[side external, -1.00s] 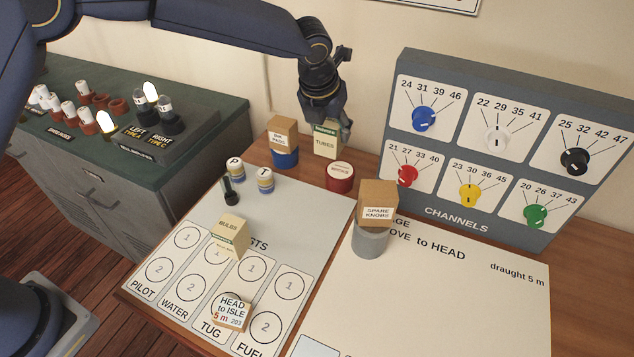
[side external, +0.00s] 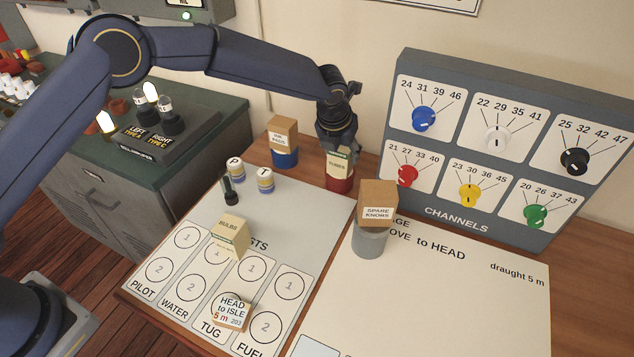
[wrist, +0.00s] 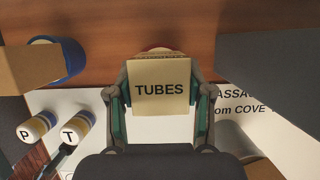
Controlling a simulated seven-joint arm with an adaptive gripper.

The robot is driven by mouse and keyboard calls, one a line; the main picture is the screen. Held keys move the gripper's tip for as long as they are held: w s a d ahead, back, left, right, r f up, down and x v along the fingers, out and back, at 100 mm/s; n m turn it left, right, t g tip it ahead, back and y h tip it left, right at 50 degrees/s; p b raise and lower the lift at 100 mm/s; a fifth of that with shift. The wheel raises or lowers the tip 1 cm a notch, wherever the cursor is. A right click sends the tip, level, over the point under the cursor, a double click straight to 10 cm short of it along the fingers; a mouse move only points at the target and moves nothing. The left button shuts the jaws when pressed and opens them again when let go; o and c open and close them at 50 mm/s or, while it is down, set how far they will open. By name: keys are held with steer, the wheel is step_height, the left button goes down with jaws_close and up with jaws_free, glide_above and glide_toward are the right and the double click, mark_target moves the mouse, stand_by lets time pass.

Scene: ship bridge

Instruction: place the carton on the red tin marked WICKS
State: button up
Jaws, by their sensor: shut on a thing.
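The carton marked TUBES (side external: 339,162) is upright between the fingers of my gripper (side external: 338,150), which is shut on it. In the wrist view the carton (wrist: 159,87) shows its lettered face between both fingers (wrist: 160,98). The red tin (side external: 340,185) is directly below the carton in the side view, its top and label covered by it. A rim of the tin (wrist: 155,51) peeks out behind the carton in the wrist view. I cannot tell whether the carton touches the tin.
A carton on a blue tin (side external: 285,158) stands close at left. The SPARE KNOBS carton (side external: 378,202) sits on a grey cylinder (side external: 370,240) at front right. The CHANNELS panel (side external: 490,150) rises at right. P and T pots (side external: 264,180) stand front left.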

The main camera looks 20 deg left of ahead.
steer(key=o, duration=1.2)
